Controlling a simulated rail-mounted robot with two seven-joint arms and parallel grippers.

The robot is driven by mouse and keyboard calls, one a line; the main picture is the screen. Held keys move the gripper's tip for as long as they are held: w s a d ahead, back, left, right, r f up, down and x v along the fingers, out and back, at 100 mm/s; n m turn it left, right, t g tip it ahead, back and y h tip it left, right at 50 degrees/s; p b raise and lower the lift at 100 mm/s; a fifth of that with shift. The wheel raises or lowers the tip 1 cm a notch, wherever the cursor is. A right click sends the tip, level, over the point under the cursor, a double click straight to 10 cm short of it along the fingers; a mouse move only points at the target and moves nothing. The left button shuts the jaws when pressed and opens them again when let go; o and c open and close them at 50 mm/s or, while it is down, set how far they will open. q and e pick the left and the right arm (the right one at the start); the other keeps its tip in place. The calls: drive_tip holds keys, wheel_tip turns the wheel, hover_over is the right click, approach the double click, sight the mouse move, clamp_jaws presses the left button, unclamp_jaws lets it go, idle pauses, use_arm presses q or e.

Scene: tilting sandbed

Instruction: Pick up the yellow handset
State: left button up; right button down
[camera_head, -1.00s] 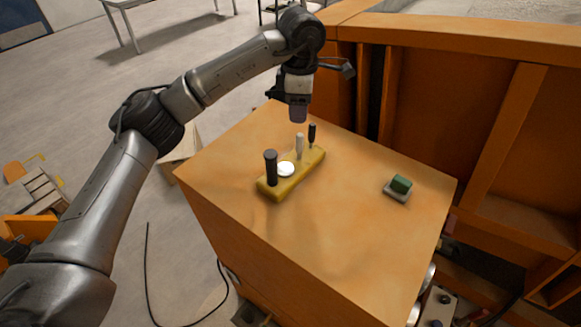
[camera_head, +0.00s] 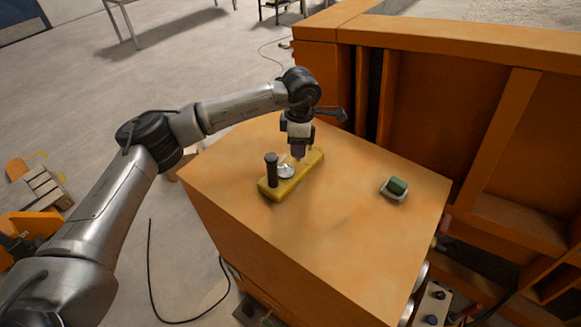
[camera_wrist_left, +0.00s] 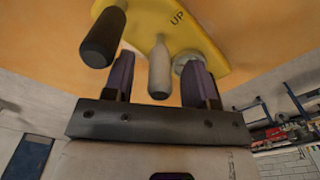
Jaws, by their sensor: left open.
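The yellow handset (camera_head: 275,191) lies on the orange box top (camera_head: 330,215). It carries a tall black stick, a white round button and a grey stick. My left gripper (camera_head: 298,153) hangs over its far end, pointing down and open. In the left wrist view the handset (camera_wrist_left: 205,45) shows the letters "UP". There the grey stick (camera_wrist_left: 159,70) stands between the open fingers of my left gripper (camera_wrist_left: 159,78), with a gap on each side. A black stick (camera_wrist_left: 103,38) is beyond the left finger. My right gripper is not in view.
A green block on a small grey holder (camera_head: 395,194) sits at the right of the box top. The box top in front of the handset is clear. A tall orange framed wall (camera_head: 450,90) rises behind and to the right.

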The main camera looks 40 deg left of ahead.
use_arm(q)
drive_tip(key=shift+f, duration=0.1)
clamp_jaws()
idle(0.4)
